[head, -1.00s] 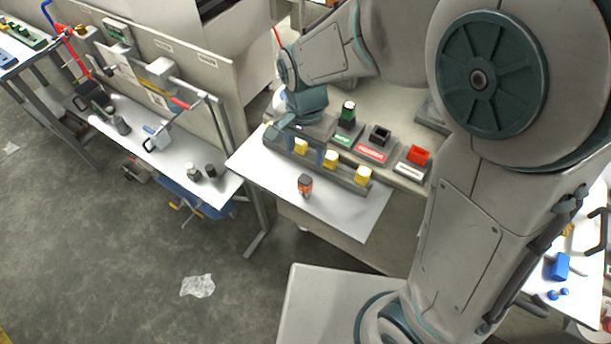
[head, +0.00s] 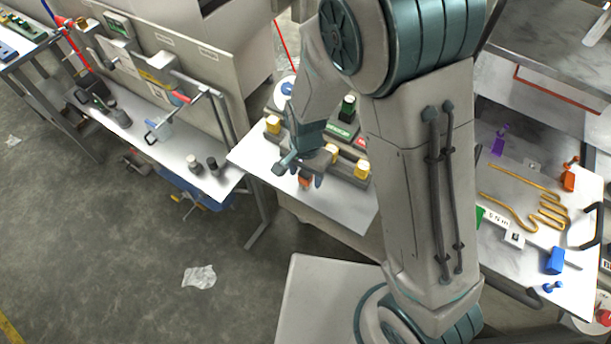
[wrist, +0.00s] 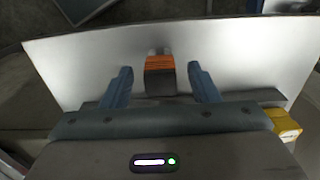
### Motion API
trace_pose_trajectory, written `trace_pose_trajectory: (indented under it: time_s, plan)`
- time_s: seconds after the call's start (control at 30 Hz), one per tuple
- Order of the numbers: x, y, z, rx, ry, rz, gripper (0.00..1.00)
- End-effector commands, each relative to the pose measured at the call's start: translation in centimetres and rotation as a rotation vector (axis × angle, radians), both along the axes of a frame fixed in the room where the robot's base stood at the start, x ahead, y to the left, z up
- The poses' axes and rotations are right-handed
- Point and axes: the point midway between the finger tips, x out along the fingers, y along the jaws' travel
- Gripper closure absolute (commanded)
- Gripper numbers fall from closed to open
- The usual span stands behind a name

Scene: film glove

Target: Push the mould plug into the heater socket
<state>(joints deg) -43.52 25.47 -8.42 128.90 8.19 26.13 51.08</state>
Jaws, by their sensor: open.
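An orange and dark plug, which I take for the mould plug (wrist: 160,72), stands on the white front board. In the wrist view it sits between my gripper's (wrist: 162,75) two blue fingers, with a gap on each side. My gripper is open. In the head view my gripper (head: 307,176) is low over the board, and only a bit of the orange plug (head: 304,183) shows beneath it. I cannot tell which holder is the heater socket. A holder with a green label (head: 339,128) shows behind my gripper; those further right are mostly hidden by my arm.
Yellow blocks (head: 362,169) stand in a grey rack close behind my gripper; one yellow block (wrist: 285,124) shows at the wrist view's right. A green piece (head: 347,106) stands further back. The white board (head: 346,207) is clear toward its front right corner.

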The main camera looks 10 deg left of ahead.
Motion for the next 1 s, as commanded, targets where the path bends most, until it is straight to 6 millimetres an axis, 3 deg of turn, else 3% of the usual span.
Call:
trace_pose_trajectory:
  time_s: [0.2,0.47,0.63,1.0]
  plan:
    - [0.0,0.0,-1.8,0.000,0.000,0.001,0.45]
    - [0.0,0.0,-2.0,0.001,0.000,0.001,0.45]
    - [0.0,0.0,-2.0,0.001,0.000,0.001,0.93]
    - [0.0,0.1,-1.8,0.001,-0.002,0.001,0.94]
